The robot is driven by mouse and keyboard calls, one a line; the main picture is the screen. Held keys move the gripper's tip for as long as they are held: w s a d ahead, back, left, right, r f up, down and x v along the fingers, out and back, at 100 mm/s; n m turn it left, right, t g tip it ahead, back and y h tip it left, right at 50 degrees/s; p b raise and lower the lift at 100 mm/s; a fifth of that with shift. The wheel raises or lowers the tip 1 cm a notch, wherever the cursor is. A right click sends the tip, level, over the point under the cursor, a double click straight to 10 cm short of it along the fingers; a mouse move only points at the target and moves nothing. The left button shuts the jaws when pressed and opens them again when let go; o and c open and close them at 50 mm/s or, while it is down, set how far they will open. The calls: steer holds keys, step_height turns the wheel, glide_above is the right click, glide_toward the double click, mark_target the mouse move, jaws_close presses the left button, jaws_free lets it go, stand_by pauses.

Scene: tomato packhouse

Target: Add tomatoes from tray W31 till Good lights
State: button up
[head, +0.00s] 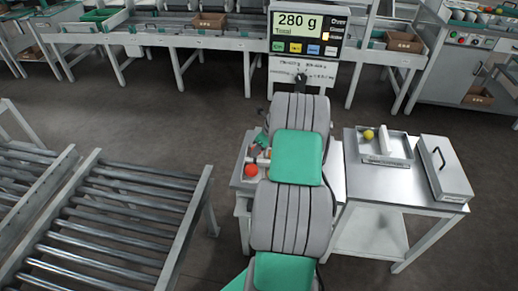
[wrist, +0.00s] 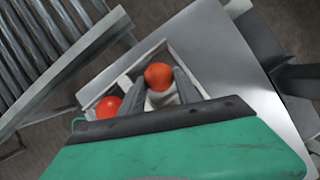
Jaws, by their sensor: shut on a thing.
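My gripper (wrist: 162,82) is shut on an orange-red tomato (wrist: 159,76) in the wrist view, with one dark finger on each side. A second red tomato (wrist: 107,106) lies to the left in a shallow grey tray (wrist: 90,100); it also shows in the head view (head: 251,170). The held tomato appears over that tray; its height above it is unclear. My arm hides most of the gripper in the head view. The scale display (head: 300,22) reads 280 g Total. No W31 label is legible.
A side table (head: 430,203) at right holds a divided tray (head: 400,159) with a yellow tomato (head: 368,134) and a grey handled box (head: 446,168). A roller conveyor (head: 110,225) stands at left. Benches with cardboard boxes (head: 209,21) line the back. Floor between is clear.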

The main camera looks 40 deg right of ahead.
steer(key=shift+f, duration=0.35)
stand_by(0.3)
steer(key=o, duration=1)
steer(key=c, duration=0.3)
steer(key=shift+c, duration=0.2)
step_height(320, 180, up, 7)
steer(key=p, duration=0.6)
steer(key=shift+r, duration=0.15)
